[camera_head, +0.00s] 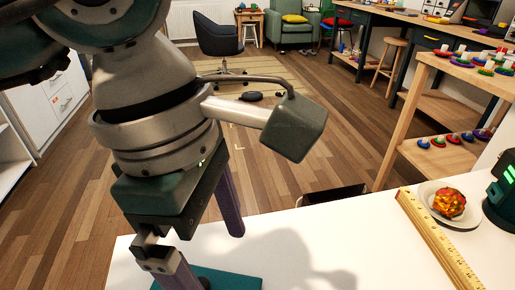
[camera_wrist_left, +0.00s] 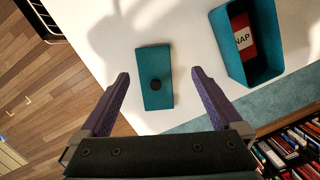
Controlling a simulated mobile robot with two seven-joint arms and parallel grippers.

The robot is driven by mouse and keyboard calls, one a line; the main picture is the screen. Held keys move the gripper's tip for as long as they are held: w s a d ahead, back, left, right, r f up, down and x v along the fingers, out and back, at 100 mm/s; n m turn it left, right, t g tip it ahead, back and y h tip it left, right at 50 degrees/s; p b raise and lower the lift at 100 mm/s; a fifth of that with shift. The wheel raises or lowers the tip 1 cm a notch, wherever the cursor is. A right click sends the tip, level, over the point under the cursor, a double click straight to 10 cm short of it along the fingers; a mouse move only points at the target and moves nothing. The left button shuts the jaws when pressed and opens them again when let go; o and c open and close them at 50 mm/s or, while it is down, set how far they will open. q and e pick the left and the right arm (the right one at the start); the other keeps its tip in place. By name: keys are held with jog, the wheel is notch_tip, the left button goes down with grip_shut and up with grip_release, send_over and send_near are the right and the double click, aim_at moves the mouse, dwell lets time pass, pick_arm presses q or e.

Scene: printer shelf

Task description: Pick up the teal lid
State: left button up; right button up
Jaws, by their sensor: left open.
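The teal lid (camera_wrist_left: 154,62) is a flat rectangular plate with a dark round knob (camera_wrist_left: 155,86). It lies on the white table and shows between and beyond my open left gripper's (camera_wrist_left: 160,76) purple fingers in the left wrist view. Nothing is between the fingers, which appear above the lid and apart from it. In the head view, part of the lid (camera_head: 228,279) shows at the bottom edge, beneath my left gripper (camera_head: 207,258), which points down; one finger is cut off by the frame. My right gripper is not in view.
A teal open box (camera_wrist_left: 226,50) holding a red item marked "NAP" (camera_wrist_left: 243,38) stands right of the lid. The white table (camera_head: 310,250) also bears a wooden ruler (camera_head: 435,240) and a plate with an orange-red ball (camera_head: 449,203). Table around the lid's left is clear.

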pick_arm(q)
jog(key=a, duration=0.1)
jog(key=w+a+f+y, duration=0.1)
jog(key=w+a+y, duration=0.1)
jog(key=shift+w+a+f, duration=0.1)
jog(key=shift+a+f, duration=0.25)
jog(key=shift+f, duration=0.05)
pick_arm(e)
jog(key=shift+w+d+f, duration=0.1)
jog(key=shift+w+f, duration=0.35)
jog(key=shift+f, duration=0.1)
pick_arm(q)
jog(key=f, duration=0.3)
jog(key=shift+s+a+f+b, duration=0.1)
jog(key=shift+s+f+b, duration=0.15)
jog(key=shift+b, duration=0.1)
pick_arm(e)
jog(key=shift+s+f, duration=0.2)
pick_arm(q)
notch_tip(320, 180, down, 6)
jog(key=shift+r+b, duration=0.2)
jog(key=shift+b, duration=0.15)
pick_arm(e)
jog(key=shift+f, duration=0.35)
pick_arm(q)
jog(key=c, duration=1.1)
jog(key=shift+o, duration=0.2)
